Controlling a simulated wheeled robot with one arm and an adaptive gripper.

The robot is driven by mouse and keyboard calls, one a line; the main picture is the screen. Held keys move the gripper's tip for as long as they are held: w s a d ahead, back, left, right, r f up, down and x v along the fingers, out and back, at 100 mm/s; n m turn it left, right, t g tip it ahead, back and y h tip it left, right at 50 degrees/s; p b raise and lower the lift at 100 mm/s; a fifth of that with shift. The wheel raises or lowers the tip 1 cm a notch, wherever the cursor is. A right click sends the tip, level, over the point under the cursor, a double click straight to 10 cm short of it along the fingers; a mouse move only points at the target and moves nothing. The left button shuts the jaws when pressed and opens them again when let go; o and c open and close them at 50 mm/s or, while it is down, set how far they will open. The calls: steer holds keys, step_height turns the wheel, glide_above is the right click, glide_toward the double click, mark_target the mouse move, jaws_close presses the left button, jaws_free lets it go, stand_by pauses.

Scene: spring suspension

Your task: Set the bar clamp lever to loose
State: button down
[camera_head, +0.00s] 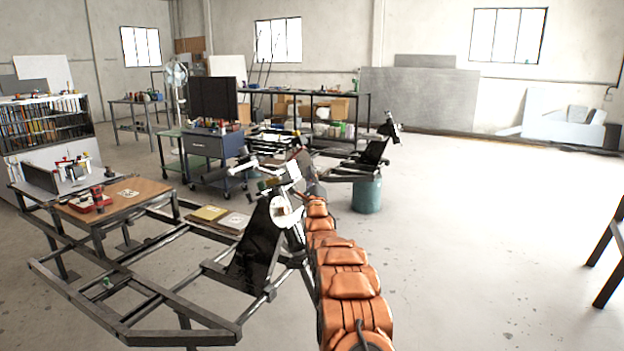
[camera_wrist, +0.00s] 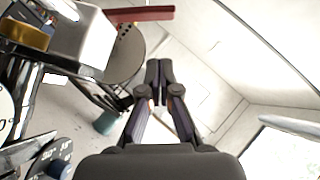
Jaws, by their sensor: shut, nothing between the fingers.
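A test stand with a black upright plate (camera_head: 258,240) and a white round dial (camera_head: 281,211) stands beside my orange arm in the head view. In the wrist view, a long red bar (camera_wrist: 140,14) lies at the top, near a grey disc (camera_wrist: 126,55) and a pale metal block (camera_wrist: 88,38). I cannot tell whether this red bar is the clamp lever, or its setting. My gripper (camera_wrist: 159,66) is shut and empty, its fingertips together and apart from the red bar in the picture. In the head view the gripper cannot be made out clearly behind my arm.
Dials with degree marks (camera_wrist: 45,158) fill the lower left of the wrist view. A dark metal frame (camera_head: 130,325) and a wooden-topped table (camera_head: 120,198) stand left of my arm. A teal bin (camera_head: 367,195) stands beyond. The floor to the right is largely clear.

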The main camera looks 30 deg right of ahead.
mark_target(296, 154)
steer(key=shift+w+a+r+p, duration=0.15)
steer(key=shift+w+r+p, duration=0.15)
steer(key=shift+w+r, duration=0.75)
steer(key=shift+w+a+r+p, duration=0.1)
steer(key=shift+w+r+p, duration=0.2)
steer(key=shift+w+r, duration=0.75)
steer(key=shift+a+r+n, duration=0.15)
steer(key=shift+n, duration=0.15)
